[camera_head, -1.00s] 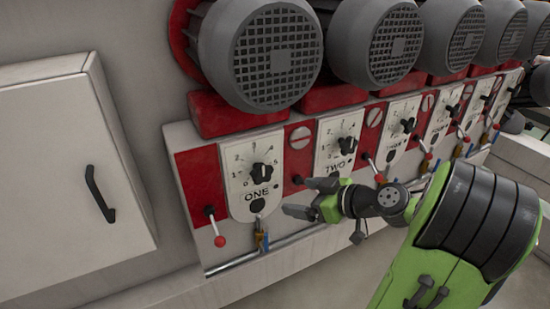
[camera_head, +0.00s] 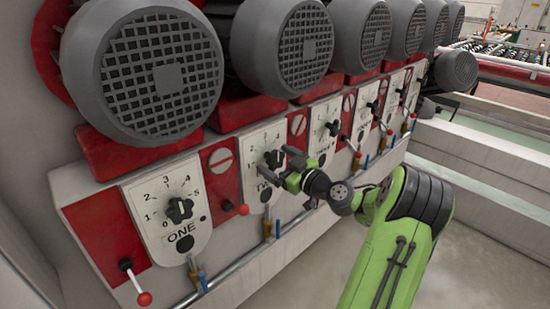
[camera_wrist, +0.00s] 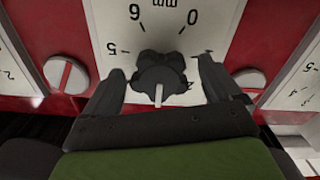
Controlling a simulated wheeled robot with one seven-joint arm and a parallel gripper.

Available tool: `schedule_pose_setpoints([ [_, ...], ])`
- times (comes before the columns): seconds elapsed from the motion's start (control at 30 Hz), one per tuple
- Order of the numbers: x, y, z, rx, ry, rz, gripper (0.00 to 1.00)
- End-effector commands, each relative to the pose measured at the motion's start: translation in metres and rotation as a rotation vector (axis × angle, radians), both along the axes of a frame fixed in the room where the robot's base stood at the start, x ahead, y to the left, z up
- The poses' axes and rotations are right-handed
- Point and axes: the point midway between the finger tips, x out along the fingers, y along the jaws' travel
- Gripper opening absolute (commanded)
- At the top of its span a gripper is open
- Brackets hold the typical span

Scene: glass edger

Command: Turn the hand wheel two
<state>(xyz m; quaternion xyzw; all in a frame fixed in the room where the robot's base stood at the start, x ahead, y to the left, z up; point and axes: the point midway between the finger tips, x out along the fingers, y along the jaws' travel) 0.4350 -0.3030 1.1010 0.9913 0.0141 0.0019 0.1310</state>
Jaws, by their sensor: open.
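Hand wheel two is a black lobed knob (camera_wrist: 160,80) with a white pointer, on a white dial plate (camera_wrist: 215,25) in the wrist view. In the head view the knob (camera_head: 273,159) sits on the plate marked TWO, partly behind my fingers. My gripper (camera_wrist: 160,88) is open, with one finger on each side of the knob. Small gaps seem to show between the fingers and the knob. In the head view my gripper (camera_head: 279,166) is right at this dial. Much of the word TWO is covered by my gripper.
Dial ONE with its knob (camera_head: 180,210) is to the left, with a red-tipped lever (camera_head: 144,299) below it. Another red-tipped lever (camera_head: 243,209) stands close to the left of my gripper. Large grey motors (camera_head: 287,48) overhang the panel. Open floor lies at the lower right.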

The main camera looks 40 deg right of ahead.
Motion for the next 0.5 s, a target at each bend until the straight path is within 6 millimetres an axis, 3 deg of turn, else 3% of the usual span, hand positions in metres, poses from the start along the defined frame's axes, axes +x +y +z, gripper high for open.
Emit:
schedule_pose_setpoints([
  [0.1, 0.0098, 0.0004, 0.0003, 0.000, -0.001, 0.000, 0.91],
  [0.37, 0.0112, 0.0003, -0.0003, 0.000, 0.000, 0.000, 0.90],
  [0.5, 0.0110, 0.0003, -0.0003, 0.001, 0.000, 0.000, 0.68],
])
